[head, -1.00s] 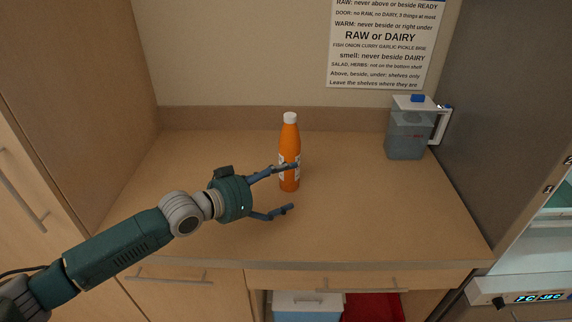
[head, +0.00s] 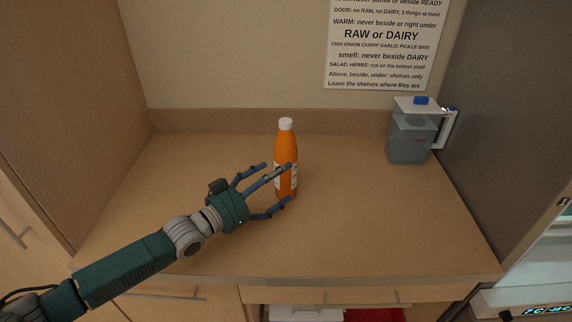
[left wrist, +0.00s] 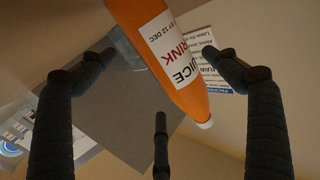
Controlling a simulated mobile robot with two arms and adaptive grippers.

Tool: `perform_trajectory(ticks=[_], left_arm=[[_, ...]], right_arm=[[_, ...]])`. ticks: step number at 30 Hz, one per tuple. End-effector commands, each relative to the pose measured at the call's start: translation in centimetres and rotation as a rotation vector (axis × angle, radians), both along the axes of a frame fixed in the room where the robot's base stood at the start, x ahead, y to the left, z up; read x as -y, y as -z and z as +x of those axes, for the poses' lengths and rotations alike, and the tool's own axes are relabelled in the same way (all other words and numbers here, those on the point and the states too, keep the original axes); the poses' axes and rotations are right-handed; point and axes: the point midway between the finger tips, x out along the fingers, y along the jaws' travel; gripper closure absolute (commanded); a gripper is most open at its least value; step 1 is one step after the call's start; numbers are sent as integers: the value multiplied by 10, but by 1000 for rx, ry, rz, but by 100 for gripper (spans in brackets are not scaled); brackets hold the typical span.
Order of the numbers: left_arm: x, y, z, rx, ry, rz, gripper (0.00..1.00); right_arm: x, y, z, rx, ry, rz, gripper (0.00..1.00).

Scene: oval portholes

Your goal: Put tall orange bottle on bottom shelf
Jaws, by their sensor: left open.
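The tall orange bottle (head: 286,155) with a white cap stands upright on the counter in the head view. In the left wrist view the bottle (left wrist: 163,52) shows its white label with "JUICE DRINK" and lies between my spread fingers. My left gripper (head: 277,186) is open, its fingers reaching around the bottle's lower half in the head view. I cannot tell whether any finger touches it. My right gripper is in neither view. No bottom shelf can be made out; the edge of a lit appliance (head: 540,285) shows at the right.
A clear pitcher (head: 408,138) with a blue-knobbed lid stands at the counter's back right. A rules sheet (head: 385,45) hangs on the wall.

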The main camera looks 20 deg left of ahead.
Motion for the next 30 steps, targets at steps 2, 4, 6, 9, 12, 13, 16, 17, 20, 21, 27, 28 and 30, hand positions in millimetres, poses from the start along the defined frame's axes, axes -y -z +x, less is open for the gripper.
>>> perform_trajectory(ticks=[2, 4, 6, 9, 12, 13, 16, 17, 20, 21, 27, 28, 30], left_arm=[[2, -2, 4, 1, 0, 0, 12], [4, -5, 11, 2, 0, -1, 12], [7, -8, 20, 2, 0, 0, 12], [12, -11, 33, 2, 0, 0, 12], [18, -8, 43, 0, 0, -1, 12], [20, -8, 46, 0, 0, -1, 12], [22, -6, 49, -1, 0, 0, 12], [22, -6, 49, -1, 0, 0, 12], [22, -6, 49, -1, 0, 0, 12], [22, -6, 49, -1, 0, 0, 12], [22, -6, 49, -1, 0, 0, 46], [22, -6, 49, -1, 0, 0, 52], [22, -6, 49, -1, 0, 0, 65]], right_arm=[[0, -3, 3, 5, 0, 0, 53], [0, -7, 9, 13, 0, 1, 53], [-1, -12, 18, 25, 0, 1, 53], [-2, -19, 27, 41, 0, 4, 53], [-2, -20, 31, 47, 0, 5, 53], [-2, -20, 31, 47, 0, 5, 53], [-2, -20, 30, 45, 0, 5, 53], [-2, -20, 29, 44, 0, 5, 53], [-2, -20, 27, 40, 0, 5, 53], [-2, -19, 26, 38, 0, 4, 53], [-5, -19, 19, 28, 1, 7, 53], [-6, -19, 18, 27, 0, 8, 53], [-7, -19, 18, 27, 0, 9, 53]])
